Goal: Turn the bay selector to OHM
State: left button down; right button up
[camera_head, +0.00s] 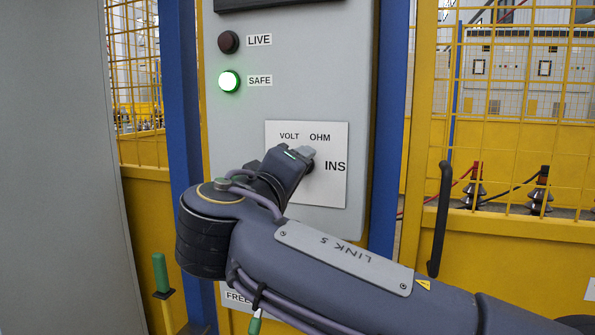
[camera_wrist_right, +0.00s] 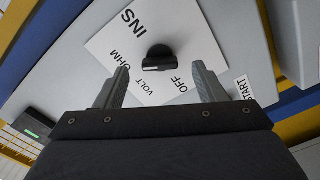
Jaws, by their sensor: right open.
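The bay selector is a black knob (camera_wrist_right: 158,54) on a white plate (camera_head: 334,192) marked VOLT, OHM and INS; the right wrist view also shows an OFF label. The knob carries a short white mark, but I cannot tell which label it points to. My right gripper (camera_wrist_right: 160,68) is open in front of the plate, one finger on either side of the knob in that view; I see no clear contact. In the head view my right gripper (camera_head: 306,153) and wrist hide most of the knob. My left gripper is not in view.
The grey panel (camera_head: 230,135) has a dark LIVE lamp (camera_head: 229,42) and a lit green SAFE lamp (camera_head: 229,81). Blue posts and yellow mesh fencing flank the panel. A green-handled lever (camera_head: 159,273) stands low at left.

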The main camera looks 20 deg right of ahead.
jog(key=v, duration=0.5)
jog(key=s+d+f+g+y, duration=0.2)
jog(key=d+f+g, duration=0.2)
jog(key=d+f, duration=0.45)
jog(key=s+d+f+g+y, duration=0.25)
jog(key=d+f, duration=0.35)
jog(key=f, duration=0.6)
jog(key=s+a+f+m+g+y, duration=0.35)
jog(key=s+f+m+y, duration=0.45)
jog(key=s+f, duration=0.9)
notch_tip(320, 180, up, 25)
jog(key=n+y+p, duration=0.1)
jog(key=p, duration=2.5)
jog(key=shift+w+a+t, duration=0.3)
jog(key=shift+w+a, duration=0.1)
